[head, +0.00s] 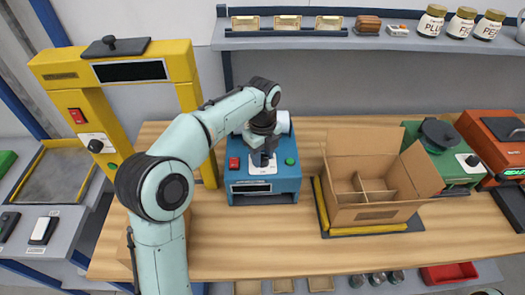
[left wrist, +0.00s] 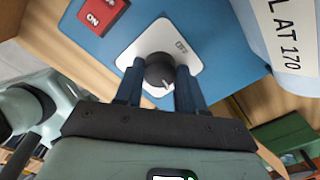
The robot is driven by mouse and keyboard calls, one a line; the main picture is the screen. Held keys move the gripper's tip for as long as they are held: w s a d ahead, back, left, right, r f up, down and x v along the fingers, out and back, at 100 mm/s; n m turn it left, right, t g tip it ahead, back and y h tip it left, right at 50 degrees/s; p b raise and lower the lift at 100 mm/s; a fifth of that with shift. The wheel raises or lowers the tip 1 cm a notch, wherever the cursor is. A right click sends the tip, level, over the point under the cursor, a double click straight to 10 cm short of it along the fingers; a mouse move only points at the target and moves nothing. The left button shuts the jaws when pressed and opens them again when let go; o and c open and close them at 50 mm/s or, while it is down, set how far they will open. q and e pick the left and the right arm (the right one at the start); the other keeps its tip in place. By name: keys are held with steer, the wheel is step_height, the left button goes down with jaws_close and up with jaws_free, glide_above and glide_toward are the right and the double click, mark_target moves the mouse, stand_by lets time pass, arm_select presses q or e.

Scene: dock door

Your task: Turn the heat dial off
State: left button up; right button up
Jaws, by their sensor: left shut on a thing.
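The blue machine (head: 235,197) stands on the wooden bench left of centre. Its dark round heat dial (left wrist: 158,68) sits on a white plate (left wrist: 136,48) with an OFF mark near one corner. The dial has a pale pointer line, which in the left wrist view points toward my gripper, away from the OFF mark. My left gripper (head: 262,159) reaches the machine's front, and its fingers (left wrist: 158,88) are shut on the dial from both sides. In the head view the gripper mostly hides the dial. My right gripper is not in view.
A red ON switch (left wrist: 97,14) and a green button (head: 290,161) flank the dial plate. A white label reading "SEAL AT 170" partly shows as "L AT 170" (left wrist: 285,38). An open divided carton (head: 374,205) stands to the right. A yellow frame (head: 186,100) rises at left.

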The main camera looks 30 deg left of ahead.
arm_select(q)
steer(key=n+p, duration=0.1)
steer(key=n, duration=0.3)
steer(key=shift+r+n, duration=0.1)
steer(key=shift+n, duration=0.2)
steer(key=n+p, duration=0.1)
steer(key=n, duration=0.4)
steer(key=shift+n, duration=0.3)
steer(key=n, duration=0.3)
steer(key=shift+n, duration=0.3)
steer(key=n, duration=0.5)
steer(key=shift+n, duration=0.3)
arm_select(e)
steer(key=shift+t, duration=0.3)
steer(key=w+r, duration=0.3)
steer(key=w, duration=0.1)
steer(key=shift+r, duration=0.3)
arm_select(q)
steer(key=o, duration=1)
steer(key=shift+o, duration=0.2)
